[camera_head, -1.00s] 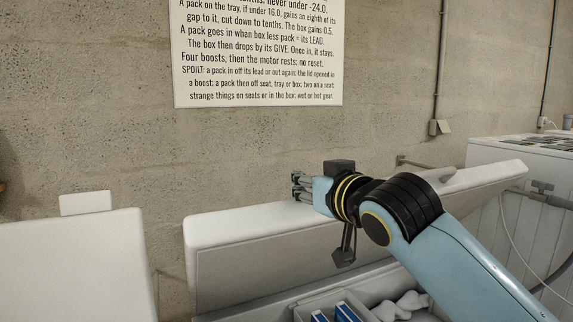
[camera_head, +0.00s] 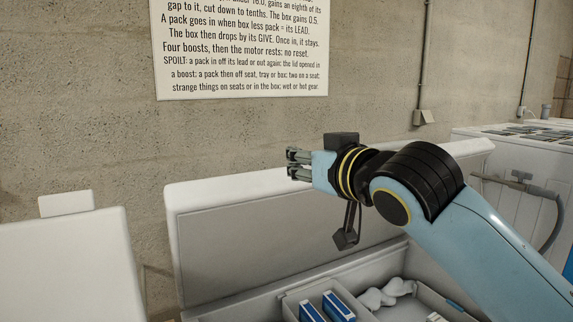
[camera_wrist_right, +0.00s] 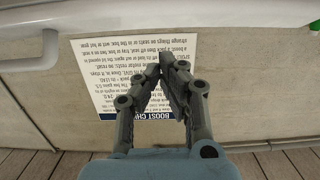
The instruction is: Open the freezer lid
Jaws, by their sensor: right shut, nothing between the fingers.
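The white freezer lid (camera_head: 245,245) stands raised in the head view, tilted up at the back of the open freezer, its inner face toward me. Inside the freezer, blue-and-white packs (camera_head: 338,306) and white lumpy shapes (camera_head: 388,292) show. My right gripper (camera_head: 292,164) is above the lid's upper edge, pointing left, shut and empty. In the right wrist view its fingers (camera_wrist_right: 172,62) meet at their tips in front of the wall sign. A white edge with a bracket-like part runs across the top of that view. My left gripper is in neither view.
A printed sign (camera_head: 240,45) hangs on the concrete wall behind. A white cabinet-like thing (camera_head: 70,265) stands at the left. Another white unit (camera_head: 520,180) with a grey pipe is at the right. Free space lies above the lid, left of the gripper.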

